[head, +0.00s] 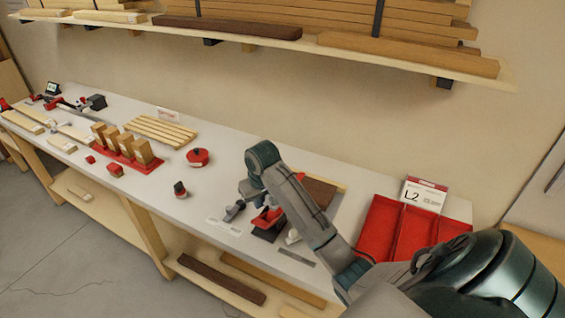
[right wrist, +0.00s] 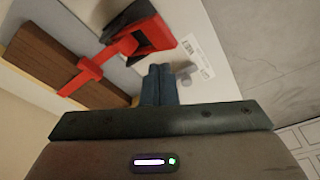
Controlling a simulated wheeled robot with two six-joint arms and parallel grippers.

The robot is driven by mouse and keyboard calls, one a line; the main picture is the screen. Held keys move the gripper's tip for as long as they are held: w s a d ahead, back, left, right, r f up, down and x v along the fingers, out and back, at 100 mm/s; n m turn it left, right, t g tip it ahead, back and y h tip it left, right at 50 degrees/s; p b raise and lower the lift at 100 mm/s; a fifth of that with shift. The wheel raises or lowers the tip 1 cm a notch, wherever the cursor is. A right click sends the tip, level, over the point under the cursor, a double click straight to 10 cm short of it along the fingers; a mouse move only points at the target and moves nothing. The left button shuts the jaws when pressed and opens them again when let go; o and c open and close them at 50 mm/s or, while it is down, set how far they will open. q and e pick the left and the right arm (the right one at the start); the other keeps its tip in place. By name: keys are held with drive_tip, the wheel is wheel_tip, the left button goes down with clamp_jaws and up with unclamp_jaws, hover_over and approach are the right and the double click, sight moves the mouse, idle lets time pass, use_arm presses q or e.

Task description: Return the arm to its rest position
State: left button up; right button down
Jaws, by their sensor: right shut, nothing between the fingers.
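My right arm reaches in from the lower right in the head view, bends at its elbow and comes down over the bench (head: 330,232). My right gripper shows in the right wrist view (right wrist: 158,82), its two blue-grey fingers together with nothing between them. It is near a red and black clamp-like tool (right wrist: 135,42), which also shows beside the arm in the head view (head: 267,221). A dark brown board (right wrist: 55,62) lies close by, partly hidden behind the arm in the head view. My left gripper is not in view.
A red divided tray (head: 378,228) and an L2 box (head: 424,194) stand at the right end. Wooden blocks on a red holder (head: 113,155), a red round item (head: 198,157) and several slats (head: 160,131) are farther left. A loaded shelf (head: 395,58) hangs above.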

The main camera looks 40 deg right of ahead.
drive_tip(key=s+a+f, duration=0.4)
drive_tip(key=s+f, duration=0.2)
drive_tip(key=s, duration=0.3)
drive_tip(key=s+a+n+t, duration=0.1)
drive_tip(key=s+a, duration=0.2)
drive_tip(key=s, duration=0.9)
drive_tip(key=s+a+n+t, duration=0.1)
drive_tip(key=s+a, duration=0.1)
drive_tip(key=s, duration=0.9)
wheel_tip(320, 180, down, 40)
drive_tip(key=d+g+b, duration=0.2)
drive_tip(key=d+b, duration=0.1)
drive_tip(key=b, duration=0.5)
drive_tip(key=s+f+b, duration=0.3)
drive_tip(key=s+f, duration=0.6)
drive_tip(key=f, duration=0.3)
drive_tip(key=s+f+g+b, duration=0.1)
drive_tip(key=s+f+b, duration=0.2)
drive_tip(key=s+f, duration=0.6)
wheel_tip(320, 180, down, 3)
drive_tip(key=shift+s+d+r, duration=0.1)
drive_tip(key=shift+s+d, duration=0.3)
